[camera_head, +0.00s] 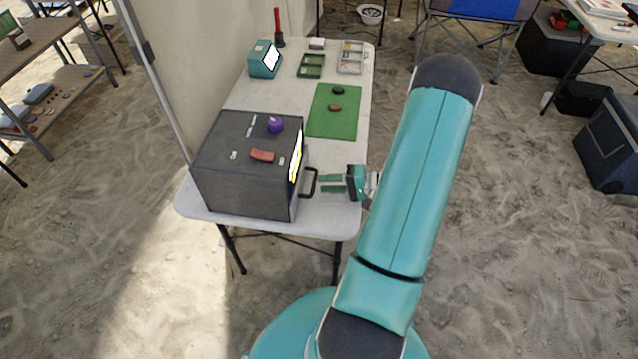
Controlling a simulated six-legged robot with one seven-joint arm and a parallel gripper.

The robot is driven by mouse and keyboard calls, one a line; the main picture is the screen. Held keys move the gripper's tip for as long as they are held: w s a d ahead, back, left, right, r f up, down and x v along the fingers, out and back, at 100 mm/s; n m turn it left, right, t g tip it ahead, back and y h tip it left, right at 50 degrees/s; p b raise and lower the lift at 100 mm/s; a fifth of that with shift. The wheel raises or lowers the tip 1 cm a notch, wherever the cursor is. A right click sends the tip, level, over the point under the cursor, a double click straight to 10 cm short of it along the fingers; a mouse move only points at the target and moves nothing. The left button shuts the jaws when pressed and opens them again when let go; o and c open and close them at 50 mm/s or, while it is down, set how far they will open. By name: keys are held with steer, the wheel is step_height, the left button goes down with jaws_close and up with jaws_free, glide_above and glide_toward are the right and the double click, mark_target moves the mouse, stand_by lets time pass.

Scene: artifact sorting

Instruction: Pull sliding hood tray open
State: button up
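The hood is a dark grey box (235,175) on the near end of the white table. A black loop handle (313,184) sticks out from its right face, beside a bright panel (296,158). I cannot see a gap that shows the tray pulled out. My gripper (322,184) is just right of the handle, with its two green fingers pointing left at it. The fingers are apart, with table showing between them. Whether the fingertips touch or straddle the handle is too small to tell.
On the box lie a purple object (275,125) and a reddish block (262,156). A green mat (325,122) with two dark stones lies behind. A teal device (264,61) and trays (311,66) stand at the table's far end. Sand right of the table is open.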

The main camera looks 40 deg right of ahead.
steer(key=shift+x, duration=1.4)
jaws_close()
steer(key=f+v, duration=0.2)
steer(key=v, duration=1.1)
steer(key=shift+s+d+f, duration=0.2)
steer(key=shift+s+f, duration=0.1)
steer(key=shift+f, duration=0.05)
jaws_free()
